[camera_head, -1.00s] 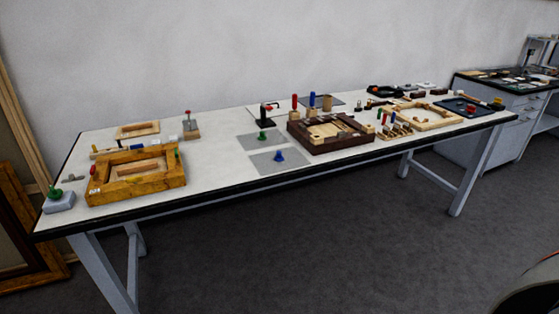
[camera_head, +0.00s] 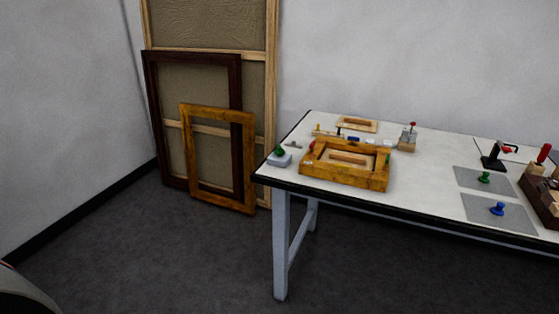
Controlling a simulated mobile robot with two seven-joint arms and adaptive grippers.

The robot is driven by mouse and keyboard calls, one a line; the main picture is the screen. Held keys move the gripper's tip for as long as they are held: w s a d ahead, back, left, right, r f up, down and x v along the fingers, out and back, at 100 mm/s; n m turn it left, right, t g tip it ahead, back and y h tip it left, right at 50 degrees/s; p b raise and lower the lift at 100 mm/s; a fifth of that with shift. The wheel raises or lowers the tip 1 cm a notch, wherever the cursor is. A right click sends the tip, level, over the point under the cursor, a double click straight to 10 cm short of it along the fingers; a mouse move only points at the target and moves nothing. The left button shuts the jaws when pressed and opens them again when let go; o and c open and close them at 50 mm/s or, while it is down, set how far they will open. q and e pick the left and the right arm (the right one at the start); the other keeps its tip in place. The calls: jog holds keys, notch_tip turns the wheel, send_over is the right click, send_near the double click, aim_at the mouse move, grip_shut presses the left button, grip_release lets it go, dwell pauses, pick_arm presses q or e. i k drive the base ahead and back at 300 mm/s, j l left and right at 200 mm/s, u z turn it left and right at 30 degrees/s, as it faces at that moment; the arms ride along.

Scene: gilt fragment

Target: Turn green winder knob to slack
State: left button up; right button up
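A green knob (camera_head: 279,150) sits on top of a small pale grey block (camera_head: 279,160) at the near left corner of the long table. I take it for the winder knob, but its turn position is too small to tell. Another green, knob-shaped piece (camera_head: 484,177) stands on a grey mat (camera_head: 470,183) further right. Neither of my grippers shows in the head view.
The white-topped table (camera_head: 430,195) has a dark edge. A gilt frame (camera_head: 345,179) lies beside the grey block, with a blue piece (camera_head: 497,208) further right. Empty picture frames (camera_head: 244,160) lean on the wall left of the table. The floor in front (camera_head: 180,260) is clear.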

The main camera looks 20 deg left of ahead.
aim_at(278, 151)
jog(key=i+j+z, duration=0.2)
jog(key=j, duration=0.4)
jog(key=i+j+z, duration=0.2)
jog(key=j, duration=0.4)
jog(key=i+j+z, duration=0.1)
jog(key=j+z, duration=0.15)
jog(key=j, duration=0.4)
jog(key=i+j+z, duration=0.2)
jog(key=j, duration=0.45)
jog(key=k, duration=0.1)
